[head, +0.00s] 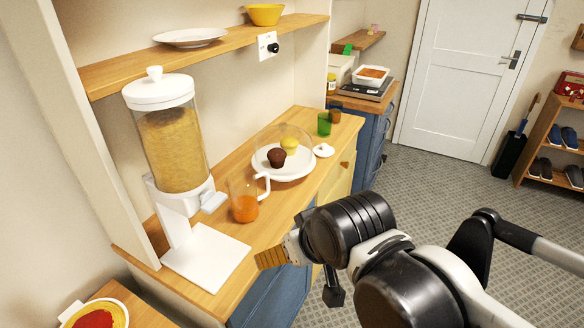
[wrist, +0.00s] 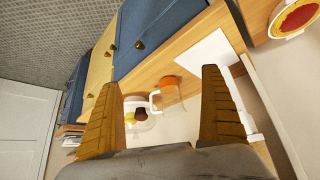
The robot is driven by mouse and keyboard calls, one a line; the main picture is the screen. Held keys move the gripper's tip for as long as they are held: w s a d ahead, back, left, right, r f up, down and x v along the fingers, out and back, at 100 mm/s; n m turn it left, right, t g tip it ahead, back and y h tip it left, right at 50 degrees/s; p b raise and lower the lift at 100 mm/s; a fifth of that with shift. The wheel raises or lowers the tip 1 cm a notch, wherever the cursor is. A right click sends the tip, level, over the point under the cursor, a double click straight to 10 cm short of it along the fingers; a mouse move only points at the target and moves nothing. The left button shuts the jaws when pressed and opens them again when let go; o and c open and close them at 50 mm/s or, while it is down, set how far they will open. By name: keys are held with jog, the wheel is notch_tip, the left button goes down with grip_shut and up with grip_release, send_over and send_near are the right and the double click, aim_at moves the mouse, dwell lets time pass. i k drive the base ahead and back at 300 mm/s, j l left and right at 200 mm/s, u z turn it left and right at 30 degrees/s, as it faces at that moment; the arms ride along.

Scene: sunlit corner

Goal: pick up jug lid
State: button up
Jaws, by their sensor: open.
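The jug lid (head: 323,150), a small white disc with a knob, lies on the wooden counter just right of the domed cake plate. The clear jug (head: 245,208) with orange liquid and a white handle stands lidless nearer to me; the wrist view also shows the jug (wrist: 172,90). My gripper (head: 268,259) is over the counter's front edge, nearer to me than the jug and well apart from the lid. In the wrist view my gripper (wrist: 160,82) has its two fingers wide apart with nothing held. I cannot make out the lid in that view.
The cake plate (head: 285,175) under a clear dome holds two muffins, between jug and lid. A green cup (head: 324,124) stands behind the lid. A tall cereal dispenser (head: 172,150) stands left. A shelf (head: 205,47) overhangs the counter's back.

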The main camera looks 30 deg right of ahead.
aim_at(323, 151)
jog(key=i+l+z, duration=0.1)
jog(key=i+l, duration=0.25)
jog(key=l, duration=0.3)
jog(key=i+l+z, duration=0.15)
jog(key=i+l, duration=0.25)
jog(key=l, duration=0.25)
jog(key=i+l+z, duration=0.1)
jog(key=i+l, duration=0.3)
jog(key=l, duration=0.15)
jog(key=i+l+z, duration=0.1)
jog(key=i+l, duration=0.35)
jog(key=l, duration=0.1)
